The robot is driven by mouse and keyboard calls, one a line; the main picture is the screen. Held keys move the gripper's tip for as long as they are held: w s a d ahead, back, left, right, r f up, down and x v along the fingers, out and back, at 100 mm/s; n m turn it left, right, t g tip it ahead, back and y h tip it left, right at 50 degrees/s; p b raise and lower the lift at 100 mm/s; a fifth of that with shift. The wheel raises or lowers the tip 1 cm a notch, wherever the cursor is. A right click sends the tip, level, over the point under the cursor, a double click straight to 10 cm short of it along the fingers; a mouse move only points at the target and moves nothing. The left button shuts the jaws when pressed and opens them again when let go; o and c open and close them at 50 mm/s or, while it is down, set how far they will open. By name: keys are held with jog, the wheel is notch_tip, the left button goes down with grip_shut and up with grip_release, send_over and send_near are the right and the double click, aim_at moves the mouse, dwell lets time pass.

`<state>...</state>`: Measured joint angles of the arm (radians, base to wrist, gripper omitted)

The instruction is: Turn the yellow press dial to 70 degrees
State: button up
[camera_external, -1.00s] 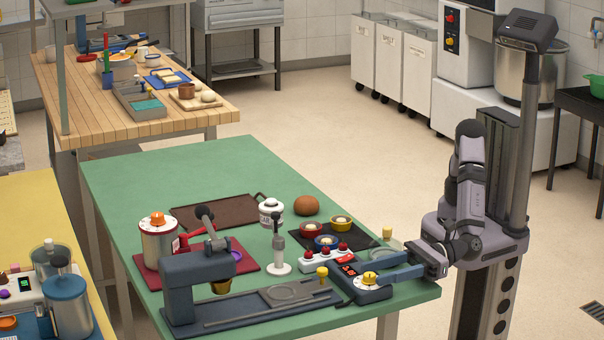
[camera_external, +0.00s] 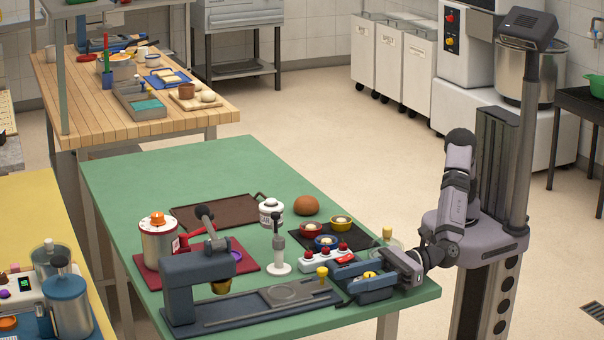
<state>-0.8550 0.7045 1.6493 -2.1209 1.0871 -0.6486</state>
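The yellow press dial (camera_external: 370,275) is on top of the dark control box (camera_external: 343,268) near the front right of the green table. Only part of the dial shows between the blue fingers of my gripper (camera_external: 366,276). One finger lies on the far side of the dial and one on the near side, both low over the box. I cannot tell whether they touch the dial. The dial's pointer and scale are hidden or too small to read.
A small yellow knob (camera_external: 322,272) stands just left of the box. A white block with red buttons (camera_external: 325,258) and colored bowls (camera_external: 326,242) are close behind. The dark blue press (camera_external: 195,285) stands to the left. The table's middle back (camera_external: 190,170) is clear.

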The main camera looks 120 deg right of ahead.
jog(key=c, duration=1)
jog(key=shift+o, duration=0.2)
jog(key=shift+h, duration=0.3)
jog(key=shift+d+r+m+h+p, duration=0.1)
jog(key=shift+m+h+p, duration=0.1)
jog(key=shift+m+h, duration=0.25)
jog(key=shift+d+m+h+p, duration=0.15)
jog(key=shift+m+h, duration=0.2)
jog(key=shift+h, duration=0.2)
jog(key=shift+s+d+m+g+h, duration=0.15)
jog(key=shift+m+h, duration=0.25)
jog(key=shift+h, duration=0.2)
jog(key=shift+w+d+m+g+h, duration=0.15)
jog(key=shift+m+h, duration=0.25)
jog(key=shift+h, duration=0.2)
jog(key=shift+s, duration=0.1)
jog(key=o, duration=1)
jog(key=shift+o, duration=0.2)
